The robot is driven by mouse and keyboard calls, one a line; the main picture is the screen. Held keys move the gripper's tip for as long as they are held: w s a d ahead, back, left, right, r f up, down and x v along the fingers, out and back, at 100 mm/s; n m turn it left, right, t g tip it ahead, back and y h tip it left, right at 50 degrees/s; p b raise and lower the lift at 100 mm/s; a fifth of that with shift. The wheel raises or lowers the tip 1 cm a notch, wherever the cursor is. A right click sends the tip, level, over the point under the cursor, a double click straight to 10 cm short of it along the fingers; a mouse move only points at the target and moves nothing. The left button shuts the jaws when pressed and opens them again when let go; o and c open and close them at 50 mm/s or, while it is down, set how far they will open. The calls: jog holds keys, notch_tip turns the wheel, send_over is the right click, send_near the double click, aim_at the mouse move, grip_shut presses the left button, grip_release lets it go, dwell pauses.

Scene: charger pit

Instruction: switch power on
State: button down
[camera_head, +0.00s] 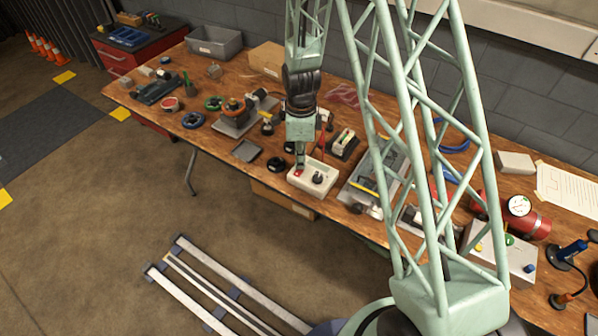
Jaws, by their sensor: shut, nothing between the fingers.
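A small white box (323,187) sits near the front edge of the wooden workbench. It carries a red part (299,172) on its left side and a black knob (318,178) to the right of it. Which of these switches the power cannot be told from here. My gripper (300,164) points down from above, shut and empty. Its tip is right at the red part; whether it touches cannot be told. The tip partly hides the red part and the box's back left corner.
The crowded workbench (150,98) has little free room. A dark flat tray (246,150) and black round pieces lie left of the box. A grey case (372,178) stands close on its right. A red cylinder with a gauge (519,206) is farther right.

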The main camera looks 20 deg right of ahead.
jog(key=shift+f+b, duration=0.35)
jog(key=shift+f, duration=0.15)
dwell(0.6)
jog(key=shift+r, duration=0.1)
jog(key=shift+r+p, duration=1.45)
jog(key=shift+r, duration=1.95)
